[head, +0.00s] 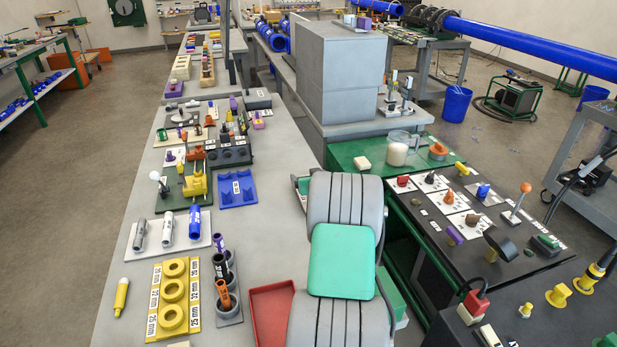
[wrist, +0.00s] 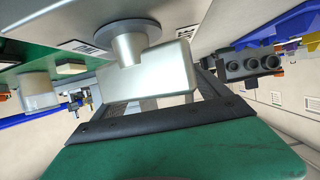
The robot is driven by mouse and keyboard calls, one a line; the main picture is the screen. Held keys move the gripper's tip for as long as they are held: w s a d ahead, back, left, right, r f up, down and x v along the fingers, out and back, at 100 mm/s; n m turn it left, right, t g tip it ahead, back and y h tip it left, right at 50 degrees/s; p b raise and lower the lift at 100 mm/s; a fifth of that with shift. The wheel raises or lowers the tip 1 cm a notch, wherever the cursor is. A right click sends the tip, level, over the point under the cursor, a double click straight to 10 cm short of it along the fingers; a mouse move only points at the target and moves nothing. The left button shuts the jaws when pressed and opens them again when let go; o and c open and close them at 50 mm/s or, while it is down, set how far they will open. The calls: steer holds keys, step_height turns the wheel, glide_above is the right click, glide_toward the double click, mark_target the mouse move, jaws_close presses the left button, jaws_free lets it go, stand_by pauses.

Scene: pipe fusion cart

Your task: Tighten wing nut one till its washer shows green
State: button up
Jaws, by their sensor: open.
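I cannot pick out wing nut one or its washer for certain in either view. In the head view a yellow clamp-like fixture (head: 196,184) with orange parts on top stands on a dark green plate on the left bench. It is too small to read any nut or washer colour. My gripper (wrist: 162,93) is seen from behind in the wrist view, past a green cover and dark bar. In the head view my folded arm fills the front middle and the fingers are hidden.
The left bench (head: 138,262) holds a blue tray (head: 237,188), yellow rings (head: 173,290) and a red tray (head: 271,314). A tall grey box (head: 340,75) stands behind my arm. A dark panel with knobs (head: 470,215) is at right.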

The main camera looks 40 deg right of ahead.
steer(key=b+v, duration=0.1)
steer(key=v, duration=0.6)
